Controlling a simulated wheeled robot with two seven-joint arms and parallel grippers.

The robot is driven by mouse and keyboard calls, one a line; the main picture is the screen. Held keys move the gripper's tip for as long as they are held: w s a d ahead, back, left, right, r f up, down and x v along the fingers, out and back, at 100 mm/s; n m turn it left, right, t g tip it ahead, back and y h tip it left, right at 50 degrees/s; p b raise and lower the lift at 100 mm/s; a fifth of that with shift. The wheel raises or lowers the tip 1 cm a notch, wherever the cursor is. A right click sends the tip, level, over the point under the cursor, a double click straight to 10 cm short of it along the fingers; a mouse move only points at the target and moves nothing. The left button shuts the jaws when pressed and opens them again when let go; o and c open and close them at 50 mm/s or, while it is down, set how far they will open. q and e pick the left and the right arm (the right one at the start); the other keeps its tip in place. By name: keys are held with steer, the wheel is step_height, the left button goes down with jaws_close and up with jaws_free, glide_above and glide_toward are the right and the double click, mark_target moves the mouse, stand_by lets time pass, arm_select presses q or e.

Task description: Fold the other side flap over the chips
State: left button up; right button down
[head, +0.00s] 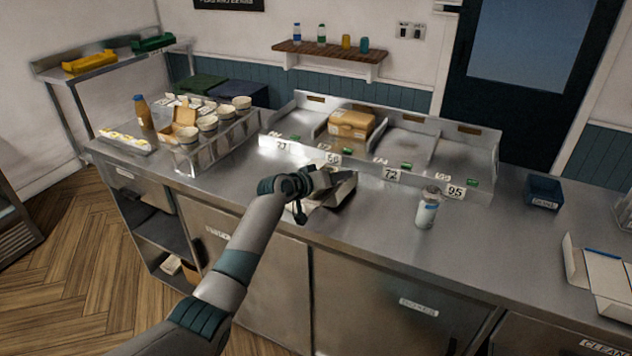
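I cannot make out the chips or tell how each flap lies. The fingers are small and dark here, so I cannot tell whether they are open or shut, or touching a flap. My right gripper is not in view.
A divided steel tray (455,157) with number tags stands behind, a brown box (350,123) in it. A white shaker (428,208) stands to the right. A rack with cups (208,124) is at left, a dark blue bin (543,192) and open white carton (605,272) at right.

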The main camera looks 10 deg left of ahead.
arm_select(q)
steer(key=b+v, duration=0.3)
steer(key=v, duration=1.4)
